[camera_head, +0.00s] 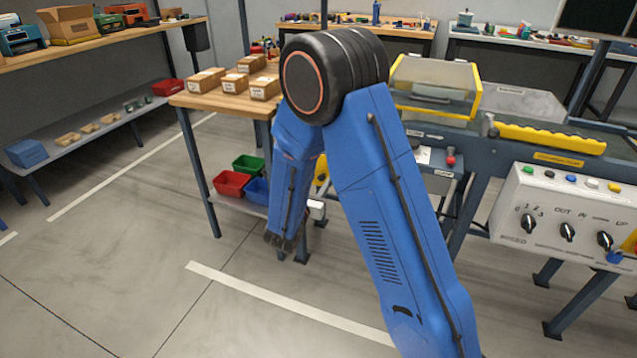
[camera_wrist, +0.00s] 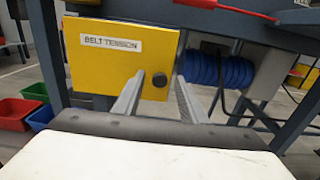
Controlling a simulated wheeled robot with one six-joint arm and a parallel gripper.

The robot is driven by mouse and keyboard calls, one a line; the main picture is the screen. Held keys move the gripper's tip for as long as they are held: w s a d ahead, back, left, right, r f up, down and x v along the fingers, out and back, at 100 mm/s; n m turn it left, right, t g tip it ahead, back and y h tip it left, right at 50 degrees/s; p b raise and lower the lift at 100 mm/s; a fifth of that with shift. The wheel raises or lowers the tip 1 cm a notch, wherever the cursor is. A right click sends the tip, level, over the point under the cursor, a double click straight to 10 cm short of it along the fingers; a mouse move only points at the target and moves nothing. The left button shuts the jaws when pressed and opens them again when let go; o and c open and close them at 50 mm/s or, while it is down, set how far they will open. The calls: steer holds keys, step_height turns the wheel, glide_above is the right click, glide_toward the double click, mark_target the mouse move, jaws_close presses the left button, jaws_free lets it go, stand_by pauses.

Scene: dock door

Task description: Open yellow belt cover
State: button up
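A yellow panel (camera_wrist: 100,68) labelled "BELT TENSION" fills the upper left of the wrist view. It hangs flat and upright under the table frame and looks closed. A round dark knob (camera_wrist: 160,80) sits near its lower right corner. My gripper (camera_wrist: 161,92) is open, with its two grey fingers apart and pointing at the panel. The knob shows between the fingertips, with a gap on each side; I cannot tell how far off it is in depth.
A blue coiled hose (camera_wrist: 222,70) and dark cables lie right of the panel. Red (camera_head: 231,184), green (camera_head: 248,164) and blue (camera_head: 257,190) bins stand on a low shelf. A control box (camera_head: 565,215) is at the right. The floor at left is clear.

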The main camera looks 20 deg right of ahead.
steer(key=shift+w+d, duration=0.1)
steer(key=shift+w, duration=0.05)
jaws_close()
